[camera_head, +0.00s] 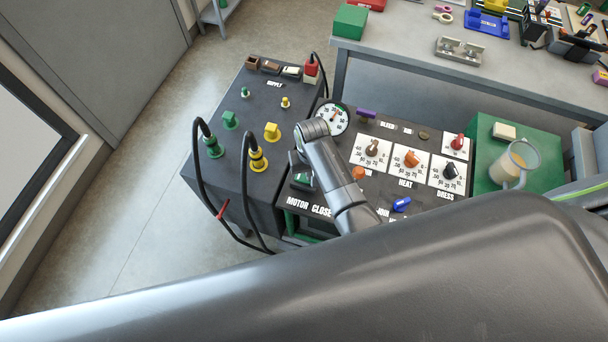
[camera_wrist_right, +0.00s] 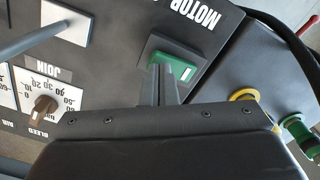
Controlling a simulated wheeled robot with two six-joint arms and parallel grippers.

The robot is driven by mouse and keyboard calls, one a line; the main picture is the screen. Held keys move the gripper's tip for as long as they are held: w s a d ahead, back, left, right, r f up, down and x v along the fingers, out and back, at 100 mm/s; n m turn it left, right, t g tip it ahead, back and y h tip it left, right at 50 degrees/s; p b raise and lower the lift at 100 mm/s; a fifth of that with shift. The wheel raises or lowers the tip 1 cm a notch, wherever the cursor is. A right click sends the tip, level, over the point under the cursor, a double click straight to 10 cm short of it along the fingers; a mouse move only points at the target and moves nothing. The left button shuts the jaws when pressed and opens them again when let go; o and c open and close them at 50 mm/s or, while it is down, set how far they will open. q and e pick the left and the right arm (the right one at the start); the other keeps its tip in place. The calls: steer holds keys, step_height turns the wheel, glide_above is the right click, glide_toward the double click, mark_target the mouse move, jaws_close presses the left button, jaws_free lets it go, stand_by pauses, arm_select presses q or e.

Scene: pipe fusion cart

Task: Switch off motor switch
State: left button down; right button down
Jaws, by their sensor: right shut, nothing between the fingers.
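The motor switch is a green rocker (camera_head: 304,180) in a dark frame, beside the MOTOR lettering on the cart's black panel. In the right wrist view the green rocker (camera_wrist_right: 177,66) lies just beyond my fingertips, with a white mark on its right end. My right gripper (camera_wrist_right: 160,68) is shut and empty, with its tips over the rocker's left part. I cannot tell whether they touch it. In the head view my right gripper (camera_head: 299,168) is partly hidden by its wrist, above the rocker. My left gripper is not in view.
Left of the panel, a supply box (camera_head: 265,95) carries green and yellow plugs with black cables. Dials with knobs (camera_head: 411,159) and a blue lever (camera_head: 401,204) are to the right. A jug (camera_head: 514,165) stands on a green block. A workbench (camera_head: 400,65) is behind.

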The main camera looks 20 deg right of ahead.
steer(key=shift+f, duration=0.5)
step_height(320, 180, up, 3)
steer(key=p, duration=0.2)
steer(key=shift+p, duration=0.3)
steer(key=shift+r, duration=2)
